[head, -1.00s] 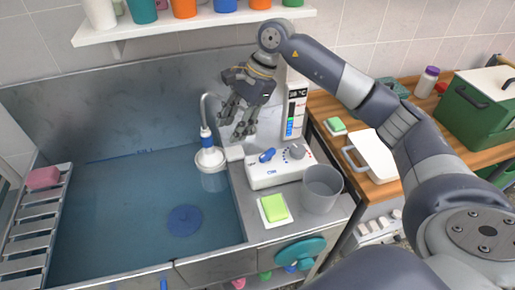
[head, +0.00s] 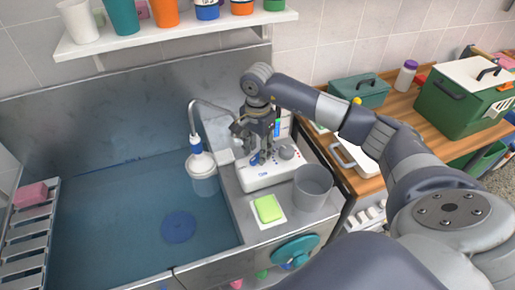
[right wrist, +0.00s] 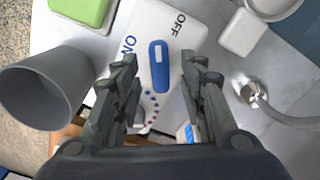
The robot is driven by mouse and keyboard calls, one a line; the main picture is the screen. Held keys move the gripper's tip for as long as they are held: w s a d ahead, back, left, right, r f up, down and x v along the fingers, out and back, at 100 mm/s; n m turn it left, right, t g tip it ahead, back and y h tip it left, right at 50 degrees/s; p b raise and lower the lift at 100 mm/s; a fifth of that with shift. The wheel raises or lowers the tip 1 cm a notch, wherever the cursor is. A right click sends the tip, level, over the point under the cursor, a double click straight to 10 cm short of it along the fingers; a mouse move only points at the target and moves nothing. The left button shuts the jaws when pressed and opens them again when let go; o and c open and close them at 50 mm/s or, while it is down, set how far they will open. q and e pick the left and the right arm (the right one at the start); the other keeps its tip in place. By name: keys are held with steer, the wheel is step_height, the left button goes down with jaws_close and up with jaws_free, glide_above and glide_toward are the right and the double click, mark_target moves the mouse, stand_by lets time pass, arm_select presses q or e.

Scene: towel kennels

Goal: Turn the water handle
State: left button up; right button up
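The water handle is a blue lever (right wrist: 158,65) on a white control box (head: 262,180), with ON and OFF lettering showing in the right wrist view. It lies between my right gripper's two fingers, with a visible gap on each side. My right gripper (right wrist: 160,75) is open and points down over the box; in the head view it (head: 258,156) hides most of the lever. A grey round knob (head: 287,152) sits beside it on the box. My left gripper is not in view.
A grey cup (head: 313,187) and a green sponge (head: 268,208) stand near the box. A wooden table with a green box (head: 465,108) is at right.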

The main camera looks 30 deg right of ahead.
steer(key=shift+f, duration=0.75)
jaws_close()
steer(key=shift+f+m+b, duration=0.1)
steer(key=shift+m+b, duration=0.95)
steer(key=shift+m, duration=0.25)
steer(key=shift+m+b, duration=0.9)
steer(key=shift+m, duration=0.8)
steer(key=shift+r, duration=0.2)
